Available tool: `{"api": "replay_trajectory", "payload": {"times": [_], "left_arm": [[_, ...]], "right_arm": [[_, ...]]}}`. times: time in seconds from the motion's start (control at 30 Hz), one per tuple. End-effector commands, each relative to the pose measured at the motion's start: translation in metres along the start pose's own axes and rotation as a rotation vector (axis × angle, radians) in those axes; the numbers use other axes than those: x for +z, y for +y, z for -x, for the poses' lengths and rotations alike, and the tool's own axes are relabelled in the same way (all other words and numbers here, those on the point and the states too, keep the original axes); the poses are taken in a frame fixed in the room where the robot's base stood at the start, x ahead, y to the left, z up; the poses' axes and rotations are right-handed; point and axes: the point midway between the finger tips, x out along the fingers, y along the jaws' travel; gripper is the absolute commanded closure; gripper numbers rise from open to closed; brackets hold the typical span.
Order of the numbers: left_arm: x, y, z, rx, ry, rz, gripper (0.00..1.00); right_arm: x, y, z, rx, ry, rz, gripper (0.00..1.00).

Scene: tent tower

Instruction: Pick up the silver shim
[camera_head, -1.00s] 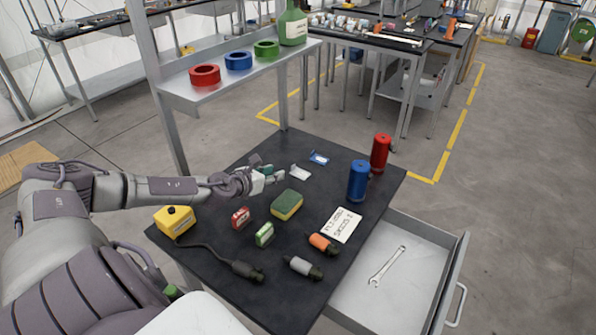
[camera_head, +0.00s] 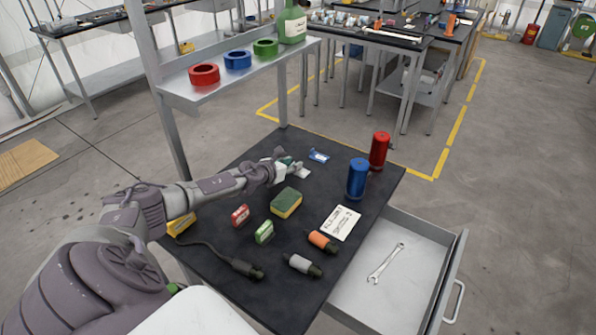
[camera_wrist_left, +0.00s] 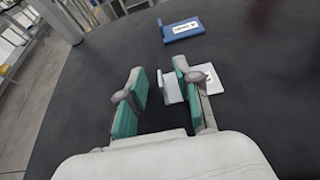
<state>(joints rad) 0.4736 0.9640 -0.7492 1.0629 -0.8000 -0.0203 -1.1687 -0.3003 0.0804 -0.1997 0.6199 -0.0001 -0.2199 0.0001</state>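The silver shim (camera_head: 303,174) lies on the black table, partly hidden behind my left gripper (camera_head: 288,168). In the left wrist view, the silver shim (camera_wrist_left: 210,78) shows on both sides of the right-hand finger, with a small upright part between the fingers. My left gripper (camera_wrist_left: 159,76) is open, its two green-padded fingers apart, with the right-hand finger over the shim's middle. I cannot tell whether that finger touches it. My right gripper is not in view.
A blue shim-like piece (camera_head: 319,156) lies just beyond. A green and yellow sponge (camera_head: 286,202) is nearer. Blue (camera_head: 357,179) and red (camera_head: 380,150) cylinders stand at the right. An open drawer (camera_head: 440,237) holds a wrench. A shelf (camera_head: 225,82) with tape rolls stands behind.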

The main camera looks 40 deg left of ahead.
Motion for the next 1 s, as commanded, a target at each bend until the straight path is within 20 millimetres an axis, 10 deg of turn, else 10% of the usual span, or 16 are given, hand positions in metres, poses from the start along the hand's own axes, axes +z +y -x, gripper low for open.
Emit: {"api": "replay_trajectory", "payload": {"times": [0.23,0.47,1.0], "left_arm": [[0.000,0.000,-0.002,0.000,0.000,0.000,0.67],[0.000,0.000,-0.002,0.000,0.000,0.000,1.00],[0.011,0.001,0.003,0.001,-0.002,-0.002,1.00]], "right_arm": [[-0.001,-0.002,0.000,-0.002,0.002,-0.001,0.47],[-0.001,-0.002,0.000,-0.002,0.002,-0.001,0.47],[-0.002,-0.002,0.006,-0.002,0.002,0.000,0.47]]}}
